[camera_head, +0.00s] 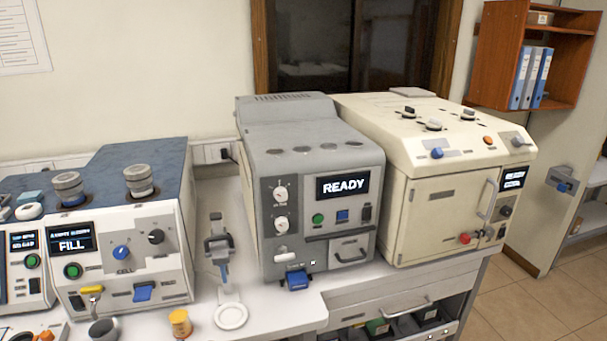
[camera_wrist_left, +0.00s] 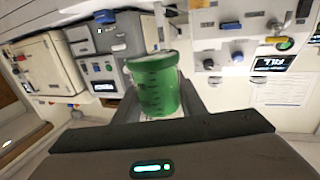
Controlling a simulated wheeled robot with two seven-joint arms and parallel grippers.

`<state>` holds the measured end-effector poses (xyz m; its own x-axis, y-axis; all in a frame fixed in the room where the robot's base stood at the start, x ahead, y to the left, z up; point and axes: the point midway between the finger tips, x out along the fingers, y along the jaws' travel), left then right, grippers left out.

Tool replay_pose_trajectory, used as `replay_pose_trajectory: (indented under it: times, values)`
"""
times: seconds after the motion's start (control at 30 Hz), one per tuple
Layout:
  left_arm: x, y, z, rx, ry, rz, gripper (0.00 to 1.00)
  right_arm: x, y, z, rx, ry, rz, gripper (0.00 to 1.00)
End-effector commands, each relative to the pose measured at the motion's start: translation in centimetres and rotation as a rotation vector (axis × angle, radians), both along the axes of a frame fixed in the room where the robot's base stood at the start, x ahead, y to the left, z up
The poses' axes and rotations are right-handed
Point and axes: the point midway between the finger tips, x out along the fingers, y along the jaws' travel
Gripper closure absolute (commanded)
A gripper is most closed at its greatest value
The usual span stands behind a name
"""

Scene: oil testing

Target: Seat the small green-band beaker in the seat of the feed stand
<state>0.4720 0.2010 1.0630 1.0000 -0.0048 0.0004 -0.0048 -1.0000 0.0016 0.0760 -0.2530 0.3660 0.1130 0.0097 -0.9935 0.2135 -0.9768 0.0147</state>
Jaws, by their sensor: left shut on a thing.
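The small green-band beaker (camera_wrist_left: 156,88) is in the middle of the left wrist view. Neither gripper shows in the head view. In the head view, a slim stand (camera_head: 217,247) with a grey clamp, a blue part and a round white base ring stands between two machines; it looks like the feed stand. The ring looks empty.
The filling machine (camera_head: 125,235) stands left of the stand and the grey READY machine (camera_head: 310,190) right of it. A yellow-orange cup (camera_head: 180,323) and a grey cup (camera_head: 103,330) are near the front edge. A cream cabinet machine (camera_head: 430,190) stands farther right.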

Motion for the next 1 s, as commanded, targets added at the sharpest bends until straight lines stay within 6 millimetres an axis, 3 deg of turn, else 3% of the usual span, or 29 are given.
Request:
replay_pose_trajectory:
  times: [0.27,0.77,1.0]
  values:
    - [-1.6,0.3,1.0,0.002,-0.001,0.006,0.88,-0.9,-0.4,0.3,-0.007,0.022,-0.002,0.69]
    - [-1.5,0.2,1.0,0.002,-0.001,0.006,0.88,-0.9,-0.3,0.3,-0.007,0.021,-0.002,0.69]
    - [-0.2,0.0,0.2,0.004,-0.001,0.009,0.88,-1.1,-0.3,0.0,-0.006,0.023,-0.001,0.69]
